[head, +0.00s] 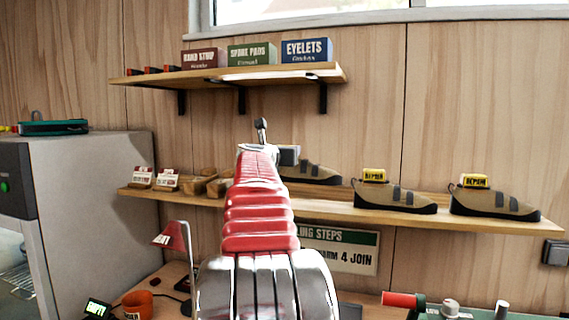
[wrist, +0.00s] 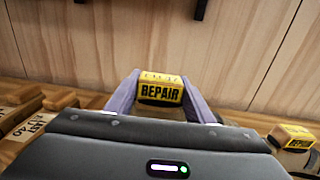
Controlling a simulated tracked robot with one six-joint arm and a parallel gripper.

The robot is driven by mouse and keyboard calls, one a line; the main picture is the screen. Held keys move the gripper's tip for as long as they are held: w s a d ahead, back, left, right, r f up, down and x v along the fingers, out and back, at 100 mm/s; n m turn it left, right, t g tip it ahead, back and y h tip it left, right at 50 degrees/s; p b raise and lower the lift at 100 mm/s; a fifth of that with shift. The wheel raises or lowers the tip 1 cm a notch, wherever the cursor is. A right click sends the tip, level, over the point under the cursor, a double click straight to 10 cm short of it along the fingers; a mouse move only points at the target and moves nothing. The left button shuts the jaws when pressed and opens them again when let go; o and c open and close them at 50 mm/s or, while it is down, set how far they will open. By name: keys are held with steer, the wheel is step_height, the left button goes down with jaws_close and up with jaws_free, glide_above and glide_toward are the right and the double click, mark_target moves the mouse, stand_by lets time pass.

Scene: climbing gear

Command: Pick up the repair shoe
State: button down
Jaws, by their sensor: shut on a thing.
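In the head view, a tan shoe with dark straps and a dark sole (head: 318,174) is at the wall shelf, its left part hidden behind my arm. I cannot tell whether its sole touches the shelf. My gripper (head: 288,155) is at the upper left of this shoe. In the wrist view, the two fingers of my gripper (wrist: 160,84) are shut on a yellow block marked REPAIR (wrist: 160,91).
Two similar shoes with yellow tags, one in the middle (head: 395,197) and one at the right (head: 495,203), stand on the lower shelf (head: 350,212). Brown blocks (head: 205,184) lie at its left. An upper shelf (head: 215,80) holds labelled boxes. A grey machine (head: 85,200) stands left.

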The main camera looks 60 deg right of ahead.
step_height(320, 180, up, 12)
stand_by(0.6)
steer(key=shift+s, duration=0.1)
stand_by(0.6)
